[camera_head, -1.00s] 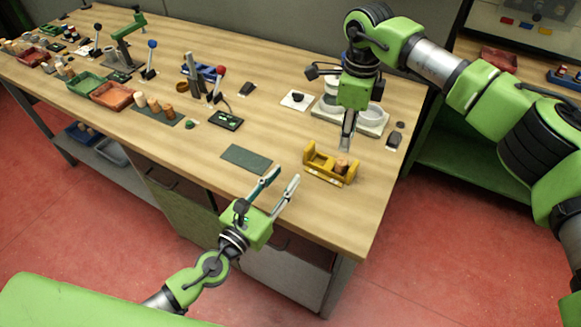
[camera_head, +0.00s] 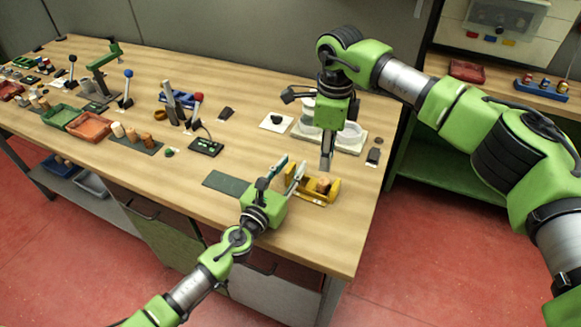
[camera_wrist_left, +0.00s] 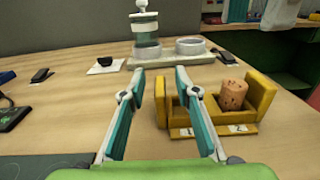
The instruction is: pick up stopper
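A light brown cork stopper (camera_head: 322,186) sits upright in the right part of a yellow two-bay holder (camera_head: 333,193). In the left wrist view the stopper (camera_wrist_left: 234,95) stands in the right bay of the yellow holder (camera_wrist_left: 264,97), and the left bay looks empty. My left gripper (camera_head: 291,167) is open and empty, fingers pointing away over the table. It is just left of the holder; in the wrist view its fingertips (camera_wrist_left: 160,72) are left of the stopper and apart from it. My right gripper (camera_head: 327,162) points down above and behind the holder; its finger gap cannot be made out.
A pale plate with round dishes (camera_head: 350,143) stands behind the holder. A dark green mat (camera_head: 227,183) lies left of it. More corks (camera_head: 132,135) stand on a mat farther left, near red (camera_head: 91,127) and green trays. The table's front edge is close.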

